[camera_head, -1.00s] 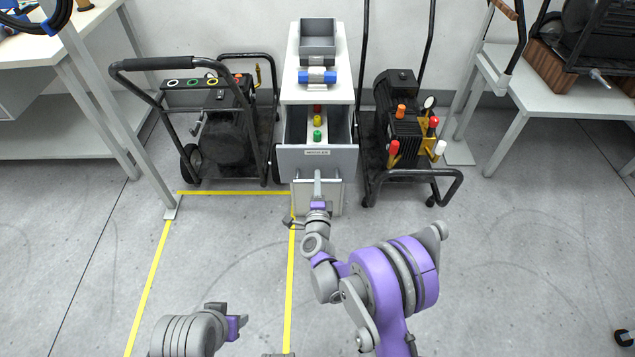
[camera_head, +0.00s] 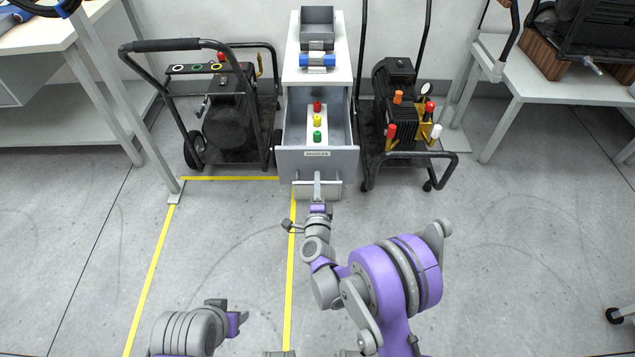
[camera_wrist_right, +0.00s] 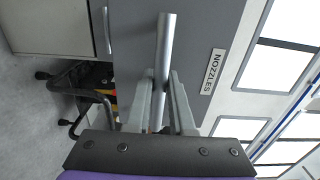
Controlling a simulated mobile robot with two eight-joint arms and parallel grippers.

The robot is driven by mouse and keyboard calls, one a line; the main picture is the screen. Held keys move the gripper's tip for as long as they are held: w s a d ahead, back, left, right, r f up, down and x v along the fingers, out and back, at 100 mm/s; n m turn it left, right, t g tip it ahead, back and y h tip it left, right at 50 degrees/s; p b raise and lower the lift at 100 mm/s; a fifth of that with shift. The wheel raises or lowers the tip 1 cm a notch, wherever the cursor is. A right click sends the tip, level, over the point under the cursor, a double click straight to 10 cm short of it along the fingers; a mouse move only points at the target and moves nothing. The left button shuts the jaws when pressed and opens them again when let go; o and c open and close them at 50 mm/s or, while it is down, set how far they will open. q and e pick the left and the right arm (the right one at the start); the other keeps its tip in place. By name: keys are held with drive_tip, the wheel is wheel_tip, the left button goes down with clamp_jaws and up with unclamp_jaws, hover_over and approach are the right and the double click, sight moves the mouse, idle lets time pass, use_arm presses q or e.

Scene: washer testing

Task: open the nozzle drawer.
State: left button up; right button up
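The nozzle drawer (camera_head: 343,162) of the white cabinet is pulled well out. Its grey front carries a "NOZZLES" label, also readable in the right wrist view (camera_wrist_right: 212,72). Inside, red (camera_head: 317,107), yellow (camera_head: 317,121) and green (camera_head: 317,136) nozzles stand in a row on a white strip. My right gripper (camera_head: 318,198) is at the drawer front. In the right wrist view its two fingers (camera_wrist_right: 160,98) are closed around the metal bar handle (camera_wrist_right: 166,45). My left gripper (camera_head: 232,315) is low in the head view, away from the cabinet; its finger opening is unclear.
Black wheeled machines stand close on the left (camera_head: 225,120) and right (camera_head: 397,110) of the cabinet. A grey bin (camera_head: 317,22) and a blue-ended part (camera_head: 317,60) sit on the cabinet top. Another drawer front lies below the open one. The floor in front is clear, with yellow tape lines.

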drive_tip(key=o, duration=0.4)
drive_tip(key=shift+c, duration=0.2)
drive_tip(key=s+p, duration=0.1)
drive_tip(key=s, duration=0.9)
drive_tip(key=shift+s, duration=0.4)
